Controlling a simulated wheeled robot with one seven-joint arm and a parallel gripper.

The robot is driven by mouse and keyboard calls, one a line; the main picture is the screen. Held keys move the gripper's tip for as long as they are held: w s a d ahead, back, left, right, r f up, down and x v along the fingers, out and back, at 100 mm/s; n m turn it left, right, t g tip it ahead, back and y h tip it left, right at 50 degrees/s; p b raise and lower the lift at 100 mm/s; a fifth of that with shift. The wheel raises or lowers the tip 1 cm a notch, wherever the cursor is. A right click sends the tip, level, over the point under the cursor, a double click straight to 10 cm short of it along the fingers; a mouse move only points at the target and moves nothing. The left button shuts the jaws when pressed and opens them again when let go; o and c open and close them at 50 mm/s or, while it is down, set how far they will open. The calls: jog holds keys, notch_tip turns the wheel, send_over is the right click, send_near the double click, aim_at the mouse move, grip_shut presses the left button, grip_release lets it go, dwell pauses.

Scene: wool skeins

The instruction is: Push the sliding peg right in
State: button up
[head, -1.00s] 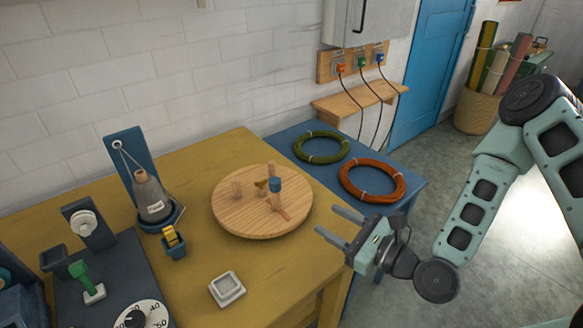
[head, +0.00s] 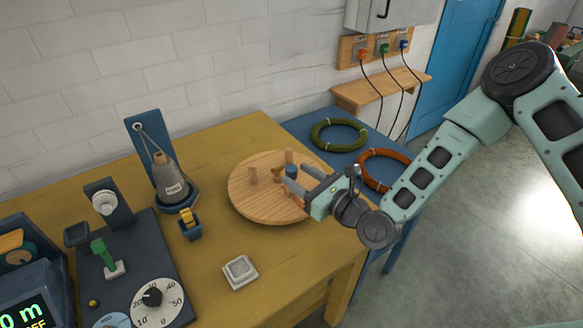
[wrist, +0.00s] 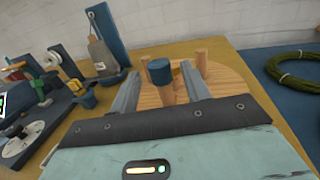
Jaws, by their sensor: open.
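The round wooden disc (head: 248,205) lies on the yellow table and carries several upright wooden pegs. One peg has a blue cap (head: 292,171); it looks like the sliding peg, and it also shows in the wrist view (wrist: 159,70). My gripper (head: 293,177) is open over the right part of the disc. In the wrist view the blue-capped peg stands between the two fingers, apart from both as far as I can see. The gripper hides the right side of the disc and the slot in the head view.
A grey cone (head: 170,180) on a blue stand, a small blue holder with a yellow piece (head: 190,224) and a pale square dish (head: 240,272) stand left of the disc. A dial panel (head: 155,298) is further left. Green (head: 338,134) and orange coils lie on the blue table behind.

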aim_at(289, 167)
jog(key=shift+x, duration=1.65)
grip_shut()
jog(key=shift+b+x, duration=0.45)
jog(key=shift+x, duration=0.6)
jog(key=shift+w, duration=0.3)
grip_release()
jog(key=shift+d, duration=0.1)
